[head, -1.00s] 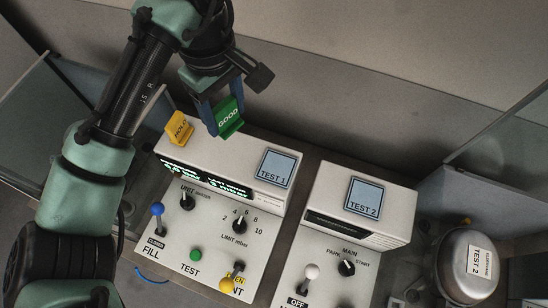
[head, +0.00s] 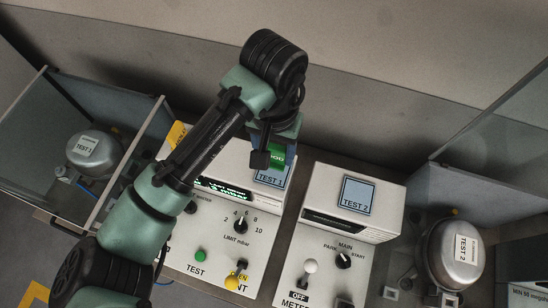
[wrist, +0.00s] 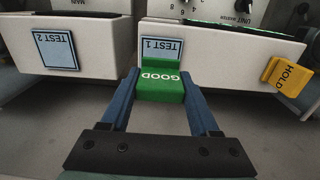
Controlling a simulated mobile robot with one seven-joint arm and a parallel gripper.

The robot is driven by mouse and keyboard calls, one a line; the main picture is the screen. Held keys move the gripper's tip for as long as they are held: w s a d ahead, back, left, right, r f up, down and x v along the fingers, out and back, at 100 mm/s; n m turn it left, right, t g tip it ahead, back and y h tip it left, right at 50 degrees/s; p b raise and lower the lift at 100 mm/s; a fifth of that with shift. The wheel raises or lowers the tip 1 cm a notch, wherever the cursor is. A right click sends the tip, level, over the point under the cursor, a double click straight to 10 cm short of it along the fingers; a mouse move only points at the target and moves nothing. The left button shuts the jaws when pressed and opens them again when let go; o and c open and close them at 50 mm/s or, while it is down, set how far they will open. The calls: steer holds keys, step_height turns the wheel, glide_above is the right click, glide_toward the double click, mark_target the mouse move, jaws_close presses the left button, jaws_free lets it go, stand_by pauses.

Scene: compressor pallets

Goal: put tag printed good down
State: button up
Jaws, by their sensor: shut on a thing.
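The green tag printed GOOD (wrist: 160,82) is between the two blue fingers of my gripper (wrist: 162,92) in the wrist view. My gripper is shut on it. In the head view the green tag (head: 277,154) is partly hidden by my gripper and overlaps the upper part of the blue TEST 1 square (head: 271,179). That square is on top of the left white unit and also shows behind the tag in the wrist view (wrist: 162,45). I cannot tell whether the tag touches the square.
A yellow HOLD tag (wrist: 287,76) sits at one end of the left unit. The right unit's TEST 2 square (head: 357,194) is bare. Control panels with knobs and levers lie in front. Metal compressors (head: 453,255) stand on both sides, near clear panels.

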mark_target(274, 162)
steer(key=shift+f+p, duration=0.35)
steer(key=shift+f, duration=1.95)
steer(key=shift+f, duration=0.2)
steer(key=o, duration=1.4)
steer(key=shift+r, duration=0.15)
step_height(274, 162, up, 12)
steer(key=shift+r+b, duration=0.1)
steer(key=shift+b, duration=0.6)
steer(key=shift+d, duration=0.1)
